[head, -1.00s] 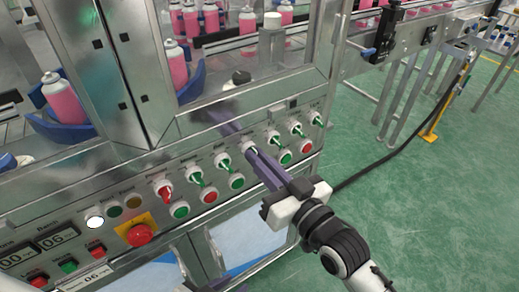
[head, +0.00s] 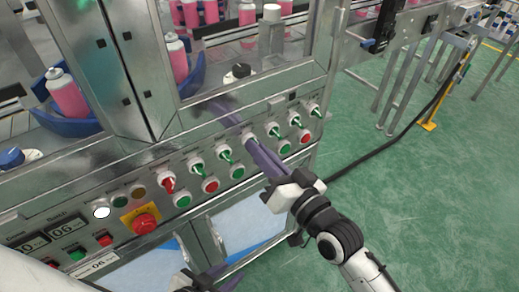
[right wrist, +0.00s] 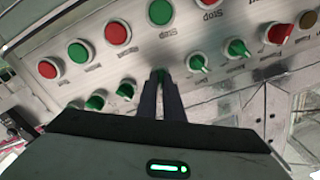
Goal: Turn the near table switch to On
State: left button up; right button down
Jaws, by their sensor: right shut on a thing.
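A row of rotary switches runs along the steel control panel (head: 110,190); the labels are too small to read. My right gripper (head: 248,141) is shut on one switch in the middle of the row. That gripped switch (right wrist: 160,72) shows only a bit of green between the fingertips in the right wrist view, so its handle angle is hidden. Green-handled switches stand on both sides of it, such as one to its left (head: 224,154) and one to its right (head: 271,130). A red-handled switch (head: 168,183) is further left. My left gripper (head: 208,277) is low at the bottom edge, away from the panel, partly cut off.
Green and red push buttons sit under the switches, such as a green one (head: 237,172). A red emergency button (head: 146,223) on a yellow plate is at the left. The green floor (head: 420,200) at the right is open, with a black cable.

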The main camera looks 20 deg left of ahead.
jog(key=c, duration=1.9)
grip_release()
jog(key=v, duration=1)
jog(key=shift+s+d, duration=0.1)
